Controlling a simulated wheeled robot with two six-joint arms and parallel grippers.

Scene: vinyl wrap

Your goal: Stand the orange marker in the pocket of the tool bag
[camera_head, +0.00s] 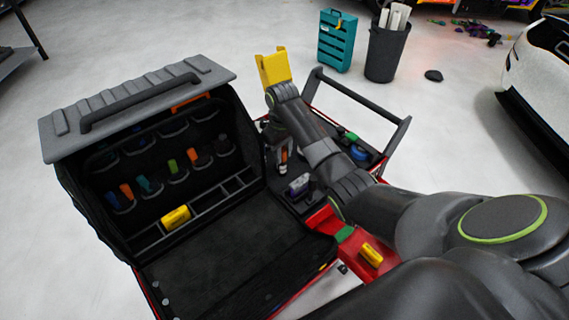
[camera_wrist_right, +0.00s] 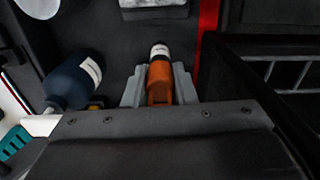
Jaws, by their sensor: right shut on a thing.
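The orange marker (camera_wrist_right: 159,80), with a dark band and a pale end, sits between the grey fingers of my right gripper (camera_wrist_right: 160,88) in the right wrist view. The gripper is shut on it. In the head view the marker (camera_head: 284,156) shows small beside the tool bag's right side, below my right wrist. The black tool bag (camera_head: 205,264) stands open, with its grey handled lid (camera_head: 140,95) raised. A row of pockets inside its back wall holds several coloured items, including orange ones. The marker is outside these pockets. My left gripper is out of view.
A dark blue bottle (camera_wrist_right: 75,80) lies near the gripper in the wrist view. A yellow item (camera_head: 176,218) lies in the bag's divided strip. A teal rack (camera_head: 337,42) and dark bin (camera_head: 385,52) stand behind.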

